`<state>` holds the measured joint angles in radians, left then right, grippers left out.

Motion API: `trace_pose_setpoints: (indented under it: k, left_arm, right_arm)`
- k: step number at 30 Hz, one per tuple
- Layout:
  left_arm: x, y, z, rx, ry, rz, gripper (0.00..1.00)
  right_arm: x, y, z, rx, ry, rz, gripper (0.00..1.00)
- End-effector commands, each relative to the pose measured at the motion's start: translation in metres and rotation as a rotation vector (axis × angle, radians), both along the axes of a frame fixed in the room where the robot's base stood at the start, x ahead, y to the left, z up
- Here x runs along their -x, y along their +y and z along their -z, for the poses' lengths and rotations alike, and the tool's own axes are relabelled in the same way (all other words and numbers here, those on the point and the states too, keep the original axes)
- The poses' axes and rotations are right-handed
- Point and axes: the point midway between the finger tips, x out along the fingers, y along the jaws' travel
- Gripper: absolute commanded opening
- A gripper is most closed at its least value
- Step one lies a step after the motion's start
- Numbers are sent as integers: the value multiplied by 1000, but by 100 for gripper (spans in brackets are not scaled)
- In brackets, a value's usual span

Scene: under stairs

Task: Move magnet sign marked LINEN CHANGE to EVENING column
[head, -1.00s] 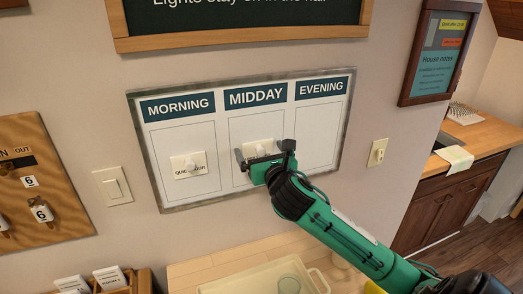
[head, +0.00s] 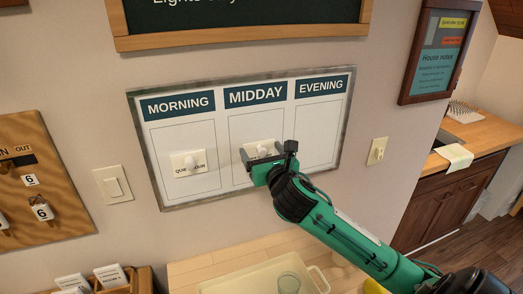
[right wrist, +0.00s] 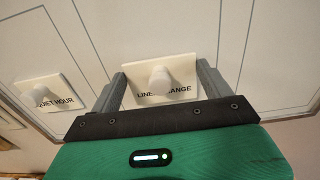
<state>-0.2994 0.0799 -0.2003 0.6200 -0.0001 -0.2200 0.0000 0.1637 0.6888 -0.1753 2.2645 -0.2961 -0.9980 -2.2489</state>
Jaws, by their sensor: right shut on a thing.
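The LINEN CHANGE magnet sign (head: 262,147) is a white plate with a white knob, on the board in the MIDDAY column (head: 255,95). In the right wrist view the sign (right wrist: 184,92) is between my two fingers, its lettering partly hidden by the knob. My right gripper (head: 264,153) is shut on the sign's sides; it also shows in the right wrist view (right wrist: 162,86). The EVENING column (head: 321,87) at the right is empty. My left gripper is not in view.
A QUIET HOUR sign (head: 189,164) is in the MORNING column. A light switch (head: 113,186) is left of the board and another switch plate (head: 377,151) is right of it.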

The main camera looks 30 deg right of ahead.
Motion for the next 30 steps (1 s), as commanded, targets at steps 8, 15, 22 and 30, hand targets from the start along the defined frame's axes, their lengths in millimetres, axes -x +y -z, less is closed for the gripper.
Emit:
trace_pose_setpoints:
  k: [8,15,22,30]
  left_arm:
    - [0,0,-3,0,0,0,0]
    - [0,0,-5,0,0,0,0]
    - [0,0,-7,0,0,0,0]
    - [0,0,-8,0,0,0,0]
  right_arm:
    - [11,3,-1,0,0,1,40]
    - [21,5,0,0,0,0,40]
    - [30,7,-1,1,-1,0,40]
    - [38,9,-1,0,-1,0,40]
